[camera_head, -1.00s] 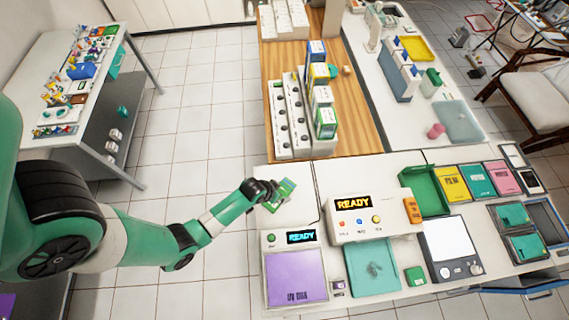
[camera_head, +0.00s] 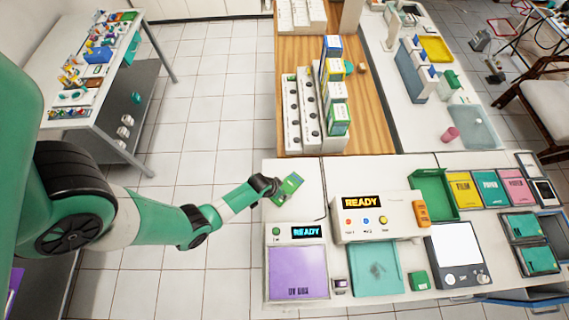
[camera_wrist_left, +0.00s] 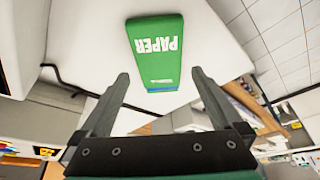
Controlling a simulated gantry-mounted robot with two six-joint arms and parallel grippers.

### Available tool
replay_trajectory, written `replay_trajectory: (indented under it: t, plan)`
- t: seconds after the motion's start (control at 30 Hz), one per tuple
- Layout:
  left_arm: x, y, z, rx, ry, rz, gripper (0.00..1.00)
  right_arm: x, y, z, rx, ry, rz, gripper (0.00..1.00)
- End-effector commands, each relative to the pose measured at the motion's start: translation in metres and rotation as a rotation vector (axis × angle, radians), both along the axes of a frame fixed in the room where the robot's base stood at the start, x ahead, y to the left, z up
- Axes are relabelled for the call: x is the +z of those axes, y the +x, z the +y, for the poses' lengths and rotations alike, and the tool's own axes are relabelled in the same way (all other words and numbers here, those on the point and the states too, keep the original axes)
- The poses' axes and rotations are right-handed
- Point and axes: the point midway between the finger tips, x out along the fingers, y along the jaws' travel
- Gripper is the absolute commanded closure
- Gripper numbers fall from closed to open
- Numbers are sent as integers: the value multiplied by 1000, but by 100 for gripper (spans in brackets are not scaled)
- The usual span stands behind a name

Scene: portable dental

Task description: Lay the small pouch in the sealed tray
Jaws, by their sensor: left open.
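My left gripper (camera_head: 274,186) is open at the left end of the white counter. A green pack marked PAPER (camera_head: 288,189) lies just beyond its fingertips. In the left wrist view the PAPER pack (camera_wrist_left: 157,50) lies on a white surface ahead of the open fingers (camera_wrist_left: 159,84), with nothing between them. A yellow pouch (camera_head: 460,190), a teal pouch (camera_head: 490,188) and a pink pouch (camera_head: 516,186) lie in a row at the right. A green open tray (camera_head: 432,191) is left of them. I cannot tell which is the small pouch or the sealed tray. My right gripper is not visible.
A purple-topped device (camera_head: 297,272) and a white READY machine (camera_head: 376,217) stand right of my gripper. A teal tray (camera_head: 377,268), a small green box (camera_head: 418,281) and a scale (camera_head: 455,252) are along the front. Boxed dispensers (camera_head: 335,90) stand behind.

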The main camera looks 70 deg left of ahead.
Motion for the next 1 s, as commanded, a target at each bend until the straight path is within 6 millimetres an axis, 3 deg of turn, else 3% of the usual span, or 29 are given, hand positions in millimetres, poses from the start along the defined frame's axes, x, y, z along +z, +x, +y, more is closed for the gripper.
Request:
replay_trajectory:
  t: [0.2,0.5,0.93,1.0]
  plan:
    - [-37,11,4,0,0,0,0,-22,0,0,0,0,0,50]
    - [-39,13,6,0,0,-1,2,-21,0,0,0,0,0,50]
    - [-39,13,6,0,0,-1,79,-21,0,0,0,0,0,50]
    - [-39,13,6,0,0,-1,80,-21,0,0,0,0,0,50]
